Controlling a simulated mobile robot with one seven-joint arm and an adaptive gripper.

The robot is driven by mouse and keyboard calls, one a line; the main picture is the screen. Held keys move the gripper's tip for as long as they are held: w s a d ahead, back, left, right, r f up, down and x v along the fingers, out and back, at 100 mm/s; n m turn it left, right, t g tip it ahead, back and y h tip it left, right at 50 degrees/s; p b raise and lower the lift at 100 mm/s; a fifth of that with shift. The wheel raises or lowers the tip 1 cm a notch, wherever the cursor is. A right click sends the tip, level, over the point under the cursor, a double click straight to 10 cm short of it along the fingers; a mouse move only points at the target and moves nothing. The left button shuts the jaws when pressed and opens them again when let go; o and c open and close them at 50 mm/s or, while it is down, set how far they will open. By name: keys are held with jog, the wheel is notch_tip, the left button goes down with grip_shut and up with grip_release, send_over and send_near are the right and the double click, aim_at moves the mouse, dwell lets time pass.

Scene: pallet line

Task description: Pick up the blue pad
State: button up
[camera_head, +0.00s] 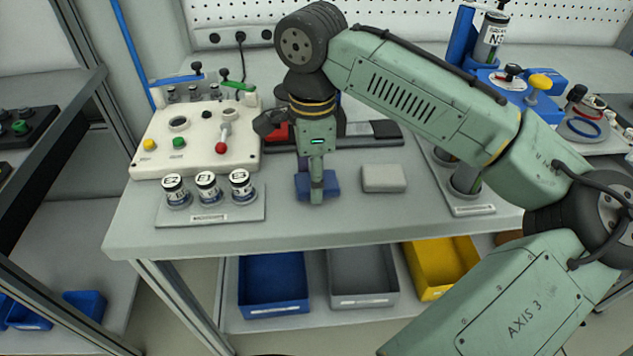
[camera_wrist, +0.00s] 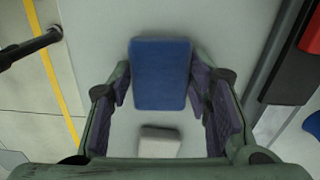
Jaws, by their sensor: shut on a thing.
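The blue pad (camera_head: 331,186) is at the front middle of the workbench, partly hidden behind my gripper (camera_head: 317,192) in the head view. My gripper points straight down and is shut on the pad. In the wrist view the blue pad (camera_wrist: 160,72) lies between the two fingers, with a finger pad against or very near each side. I cannot tell whether the pad touches the bench top or is just clear of it.
A light grey pad (camera_head: 383,178) lies just right of the blue pad. A rack of labelled jars (camera_head: 210,217) and a white control box (camera_head: 170,158) stand to the left. Blue (camera_head: 272,311), grey (camera_head: 362,301) and yellow (camera_head: 431,291) bins sit below the bench.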

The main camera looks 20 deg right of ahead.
jog(key=shift+r, duration=0.75)
jog(key=shift+s+a+r+b, duration=0.15)
jog(key=shift+r+b, duration=0.15)
jog(key=shift+r, duration=0.2)
jog(key=shift+s+d+r+b, duration=0.15)
jog(key=shift+r+b, duration=0.15)
jog(key=shift+r, duration=0.15)
jog(key=s+a+b, duration=0.1)
jog(key=s+a, duration=0.2)
jog(key=s, duration=0.4)
jog(key=s+a+r+b, duration=0.1)
jog(key=s+a, duration=0.2)
jog(key=s, duration=0.4)
jog(key=shift+s+r, duration=0.15)
jog(key=shift+r, duration=0.1)
